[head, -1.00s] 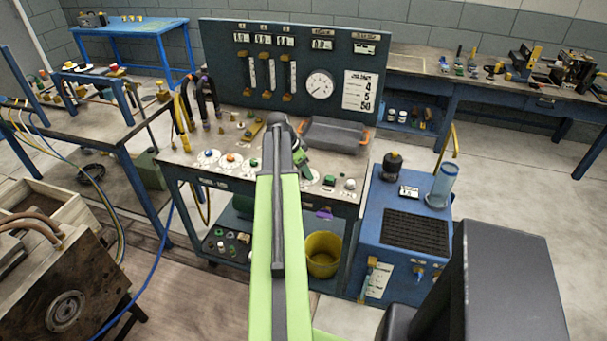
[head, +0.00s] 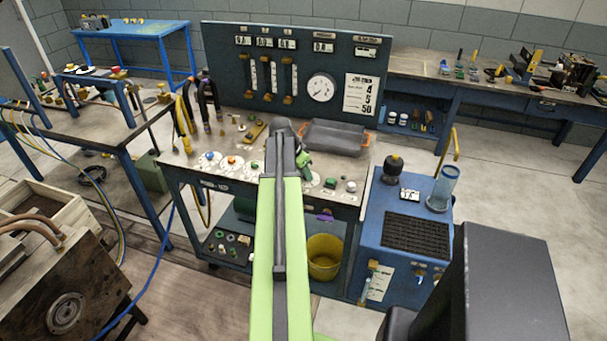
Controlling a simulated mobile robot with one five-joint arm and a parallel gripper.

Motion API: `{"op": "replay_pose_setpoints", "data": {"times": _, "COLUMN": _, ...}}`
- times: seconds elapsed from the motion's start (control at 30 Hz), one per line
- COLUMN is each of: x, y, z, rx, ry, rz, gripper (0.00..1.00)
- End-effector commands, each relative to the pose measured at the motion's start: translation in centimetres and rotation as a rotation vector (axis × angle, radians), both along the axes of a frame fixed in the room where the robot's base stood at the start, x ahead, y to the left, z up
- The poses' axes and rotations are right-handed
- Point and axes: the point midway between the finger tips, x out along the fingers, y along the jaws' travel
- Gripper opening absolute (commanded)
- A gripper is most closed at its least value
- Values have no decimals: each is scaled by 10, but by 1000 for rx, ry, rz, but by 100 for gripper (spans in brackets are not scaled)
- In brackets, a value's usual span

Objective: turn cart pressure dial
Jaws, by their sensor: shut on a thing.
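The cart (head: 220,178) has a worn top with a row of small knobs on white round plates, such as a blue one and an orange one (head: 232,160). A white round pressure gauge (head: 320,88) with a dark needle is on the upright panel behind. My green arm reaches over the cart's front half. A white plate edge (head: 313,179) shows just right of the jaws.
A grey tray with orange handles (head: 335,138) lies right behind my gripper. A green knob (head: 330,183) and a silver knob (head: 351,186) are to the right. A blue unit with a clear cylinder (head: 443,184) stands right of the cart. Hoses (head: 208,100) rise at the left.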

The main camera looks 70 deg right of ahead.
Motion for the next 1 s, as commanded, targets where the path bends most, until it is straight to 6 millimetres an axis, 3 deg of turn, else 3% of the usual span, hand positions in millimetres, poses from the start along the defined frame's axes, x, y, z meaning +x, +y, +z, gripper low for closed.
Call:
{"op": "replay_pose_setpoints", "data": {"times": 0.6, "x": -8, "y": -1, "z": 1, "rx": -7, "ry": 5, "rz": 478, "gripper": 0}}
{"op": "replay_pose_setpoints", "data": {"times": 1.0, "x": -8, "y": -2, "z": 1, "rx": -8, "ry": 5, "rz": 611, "gripper": 0}}
